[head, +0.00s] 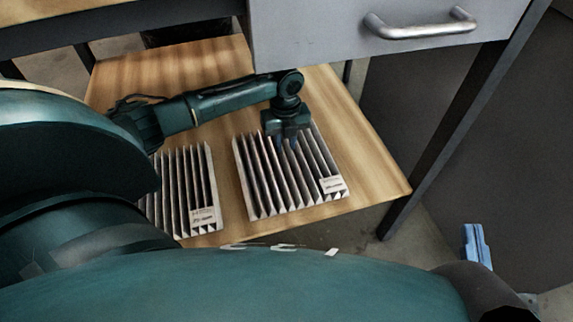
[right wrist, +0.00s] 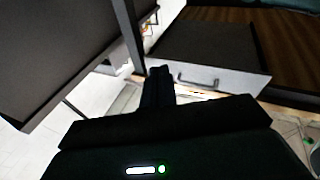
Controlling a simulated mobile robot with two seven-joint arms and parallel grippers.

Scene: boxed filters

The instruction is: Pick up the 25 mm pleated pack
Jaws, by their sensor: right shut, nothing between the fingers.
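Two grey pleated packs stand on a wooden shelf board: a left pack (head: 183,190) and a right pack (head: 262,180). Each has a white label at its front right corner. The print is too small to read, so I cannot tell which pack is the 25 mm one. My left gripper (head: 290,142) points down at the back part of the right pack, its blue fingers among the pleats. I cannot tell whether they grip anything. My right gripper (head: 476,244) is away to the right, off the board. In the right wrist view it (right wrist: 158,82) is shut and empty.
A grey drawer front (head: 330,35) with a metal handle (head: 420,24) overhangs the back of the wooden board (head: 370,165). A dark table leg (head: 450,130) stands at the board's right corner. My own arm and body cover the left and bottom of the head view.

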